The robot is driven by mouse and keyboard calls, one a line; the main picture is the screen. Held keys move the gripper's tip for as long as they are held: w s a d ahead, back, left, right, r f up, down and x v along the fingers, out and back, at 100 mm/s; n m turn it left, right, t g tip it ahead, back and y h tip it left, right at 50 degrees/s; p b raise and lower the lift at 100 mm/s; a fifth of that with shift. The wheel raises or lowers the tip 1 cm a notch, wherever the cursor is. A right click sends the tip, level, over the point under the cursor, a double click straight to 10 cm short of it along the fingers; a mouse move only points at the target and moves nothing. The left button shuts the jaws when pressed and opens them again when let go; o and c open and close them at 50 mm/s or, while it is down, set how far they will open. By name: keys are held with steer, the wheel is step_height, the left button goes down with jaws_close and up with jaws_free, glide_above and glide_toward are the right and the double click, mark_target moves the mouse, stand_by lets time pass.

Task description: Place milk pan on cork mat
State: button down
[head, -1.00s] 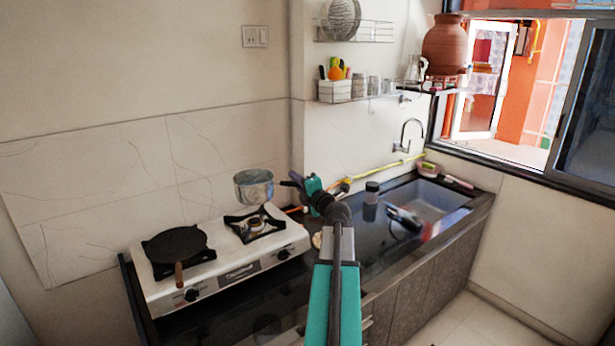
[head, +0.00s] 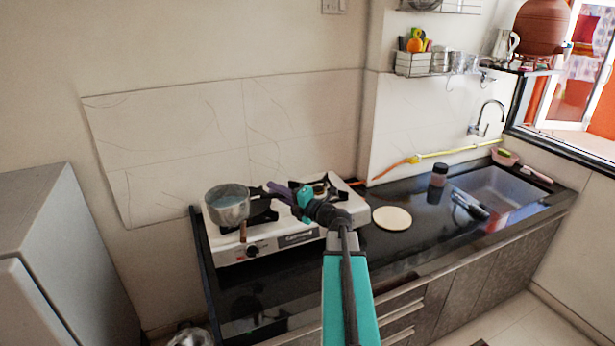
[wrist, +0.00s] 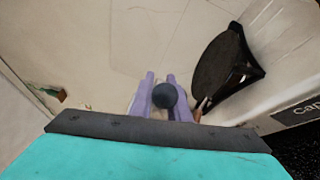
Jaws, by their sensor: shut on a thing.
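The milk pan (head: 228,203) is a silvery metal pot, held in the air in front of the left burner in the head view. My gripper (head: 277,190) is to its right, with purple fingers shut on the pan's handle. In the wrist view the fingers (wrist: 160,82) close around a dark round handle end (wrist: 165,96); the pan body is mostly hidden there. The cork mat (head: 392,218) is a pale round disc lying flat on the black counter, right of the stove and apart from the pan. Its top is bare.
The white stove (head: 285,242) stands on the counter, with a dark flat pan (wrist: 222,66) on its left burner, largely covered by the milk pan in the head view. A dark-lidded jar (head: 439,175) and the sink (head: 500,192) are right of the mat. A grey cabinet (head: 60,240) stands left.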

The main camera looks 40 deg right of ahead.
steer(key=a+f+n+g+y, duration=0.2)
steer(key=a+f+n+y, duration=0.15)
steer(key=a, duration=0.75)
steer(key=s+a+f+n+g+y+b, duration=0.15)
steer(key=a+y, duration=0.25)
steer(key=a, duration=0.7)
steer(key=a+f+n+g+y, duration=0.2)
steer(key=a+f+n+y, duration=0.1)
steer(key=a, duration=0.8)
steer(key=s+a+f+g+b, duration=0.1)
steer(key=a+f+b, duration=0.1)
steer(key=f+b, duration=0.2)
steer(key=a+f+n+y+b, duration=0.1)
steer(key=a+f+b, duration=0.1)
steer(key=f+b, duration=0.2)
steer(key=shift+s+a+f+g+b, duration=0.3)
steer(key=shift+s+a+f+g, duration=0.1)
steer(key=shift+f, duration=0.4)
steer(key=shift+a+y, duration=0.15)
steer(key=shift+y, duration=0.2)
